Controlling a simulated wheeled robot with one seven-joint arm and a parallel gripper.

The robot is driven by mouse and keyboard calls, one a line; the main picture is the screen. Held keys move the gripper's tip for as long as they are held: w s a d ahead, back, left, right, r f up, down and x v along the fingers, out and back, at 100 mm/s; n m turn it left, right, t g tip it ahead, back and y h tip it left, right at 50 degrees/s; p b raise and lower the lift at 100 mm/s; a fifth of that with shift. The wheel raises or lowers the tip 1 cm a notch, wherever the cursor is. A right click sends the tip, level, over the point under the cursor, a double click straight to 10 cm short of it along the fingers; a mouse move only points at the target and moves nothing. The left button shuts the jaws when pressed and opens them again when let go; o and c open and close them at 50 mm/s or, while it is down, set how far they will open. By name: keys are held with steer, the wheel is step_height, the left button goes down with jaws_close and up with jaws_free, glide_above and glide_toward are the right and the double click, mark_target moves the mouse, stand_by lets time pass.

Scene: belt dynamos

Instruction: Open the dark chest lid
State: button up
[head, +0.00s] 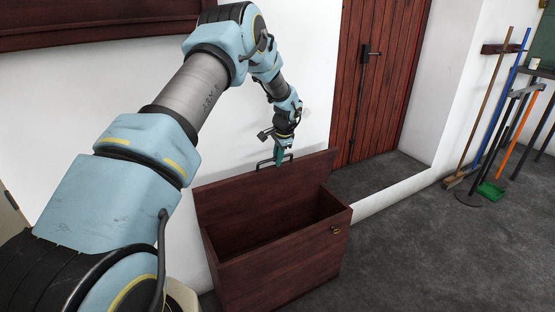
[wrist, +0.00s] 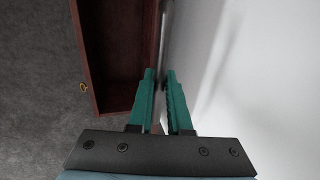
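The dark red-brown wooden chest (head: 285,272) stands on the floor against the white wall, with its empty inside showing. Its lid (head: 245,197) is raised, standing up at the back, close to the wall. In the wrist view the green fingers (wrist: 160,73) are apart with a narrow gap, above the lid's edge. The chest (wrist: 90,70) shows at the left there. No grip on the handle can be made out.
The white wall (wrist: 235,75) is close on the right in the wrist view. A red plank door (head: 375,80) stands behind the chest. Brooms and a green dustpan (head: 490,190) lean at the right. The grey floor (head: 430,255) right of the chest is clear.

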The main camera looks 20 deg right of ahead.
steer(key=o, duration=0.4)
steer(key=b+v, duration=0.1)
steer(key=v, duration=0.9)
steer(key=shift+s+r+b, duration=0.2)
steer(key=shift+r+b, duration=0.15)
